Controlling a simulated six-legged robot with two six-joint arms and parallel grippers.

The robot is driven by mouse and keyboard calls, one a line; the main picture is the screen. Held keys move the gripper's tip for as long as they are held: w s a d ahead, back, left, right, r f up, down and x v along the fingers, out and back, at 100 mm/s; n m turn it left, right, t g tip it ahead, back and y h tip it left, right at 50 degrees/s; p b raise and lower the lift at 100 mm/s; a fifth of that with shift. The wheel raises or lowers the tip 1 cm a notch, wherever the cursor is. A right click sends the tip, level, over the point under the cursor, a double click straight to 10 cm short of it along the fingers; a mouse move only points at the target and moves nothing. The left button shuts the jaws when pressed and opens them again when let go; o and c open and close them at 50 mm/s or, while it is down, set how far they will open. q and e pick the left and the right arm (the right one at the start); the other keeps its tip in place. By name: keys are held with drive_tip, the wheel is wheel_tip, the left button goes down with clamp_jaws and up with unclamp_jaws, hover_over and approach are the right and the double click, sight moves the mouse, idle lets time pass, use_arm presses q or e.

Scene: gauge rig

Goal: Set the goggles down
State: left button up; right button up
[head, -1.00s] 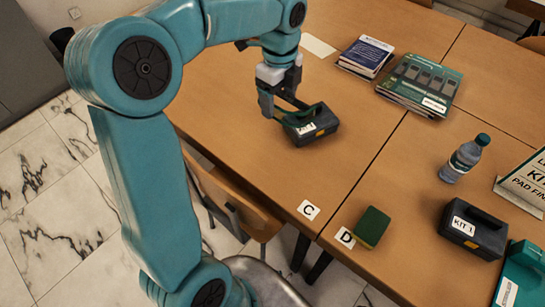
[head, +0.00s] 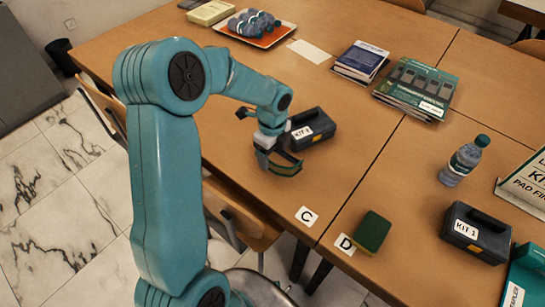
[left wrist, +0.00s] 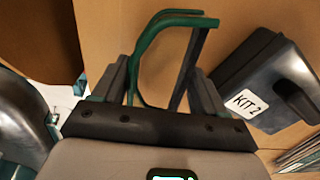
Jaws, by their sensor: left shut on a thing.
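The goggles, a dark green looped frame (head: 286,168), are held in my left gripper (head: 266,157) low over the wooden table, in front of the KIT 2 case. In the left wrist view, the green frame (left wrist: 150,50) stands up between the two grey fingers of my left gripper (left wrist: 160,85), which is shut on it. I cannot tell whether the goggles touch the tabletop. The black KIT 2 case (head: 318,122) sits just behind and right of them; it also shows in the left wrist view (left wrist: 255,75). My right gripper is not in view.
Cards C (head: 307,216) and D (head: 344,244) lie near the front edge; a green-yellow sponge (head: 372,232) is beside D. Books (head: 361,60), magazines (head: 417,88), a bottle (head: 464,160) and a KIT 1 case (head: 475,233) stand right. An orange tray (head: 231,32) lies behind. Table between goggles and C is clear.

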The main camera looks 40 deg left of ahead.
use_arm(q)
wheel_tip(320, 180, down, 2)
drive_tip(key=shift+f, duration=0.1)
drive_tip(key=shift+f, duration=0.1)
drive_tip(key=o, duration=1.1)
drive_tip(key=shift+c, duration=0.2)
